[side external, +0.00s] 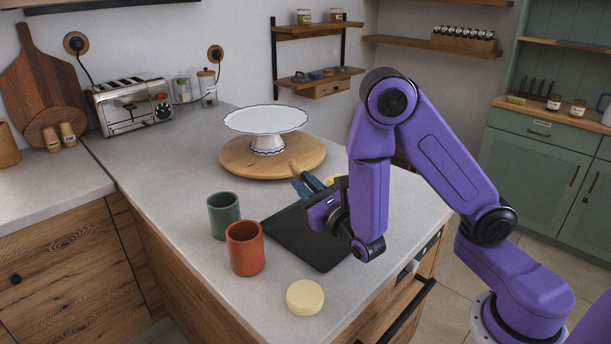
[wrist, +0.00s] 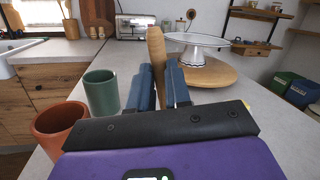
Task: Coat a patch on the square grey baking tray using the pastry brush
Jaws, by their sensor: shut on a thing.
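The square dark grey baking tray (side external: 290,238) lies flat on the counter below and beside my gripper. My gripper (side external: 306,184) is level above the tray's far side in the side view, its blue fingers shut on the pastry brush. The brush's wooden handle (side external: 294,167) sticks up between the fingers. In the wrist view the handle (wrist: 155,48) stands nearly upright between the fingertips of my gripper (wrist: 163,82). The bristles are hidden in both views, so I cannot tell whether they touch the tray.
A green cup (side external: 223,215) and an orange cup (side external: 245,250) stand left of the tray. A pale yellow round (side external: 305,297) lies in front. A white cake stand (side external: 266,120) sits on a round wooden board (side external: 236,160) behind. Something yellow is partly hidden behind my gripper.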

